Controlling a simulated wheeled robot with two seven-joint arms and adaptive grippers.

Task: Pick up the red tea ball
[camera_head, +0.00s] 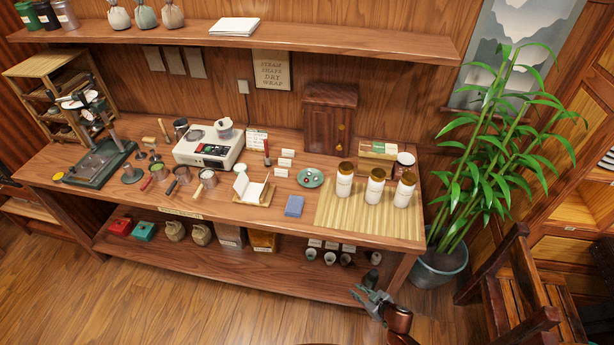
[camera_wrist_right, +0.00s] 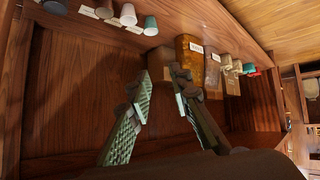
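I cannot make out a clear red ball. A red, box-like item (camera_head: 120,226) sits at the left end of the lower shelf, beside a teal one (camera_head: 144,231). A small red spot (camera_wrist_right: 257,74) shows at the far right in the right wrist view. My right gripper (camera_head: 367,294) is low in front of the table's right end, far from the red item. In the wrist view its two fingers (camera_wrist_right: 163,80) stand apart with nothing between them. My left gripper is out of view.
The lower shelf (camera_head: 205,257) also holds two sacks (camera_head: 174,231), a brown-yellow container (camera_head: 263,241) and several small cups (camera_head: 329,258). The tabletop (camera_head: 110,190) above carries a scale (camera_head: 209,146) and white jars (camera_head: 375,187). A potted plant (camera_head: 440,267) and a chair (camera_head: 530,285) stand right.

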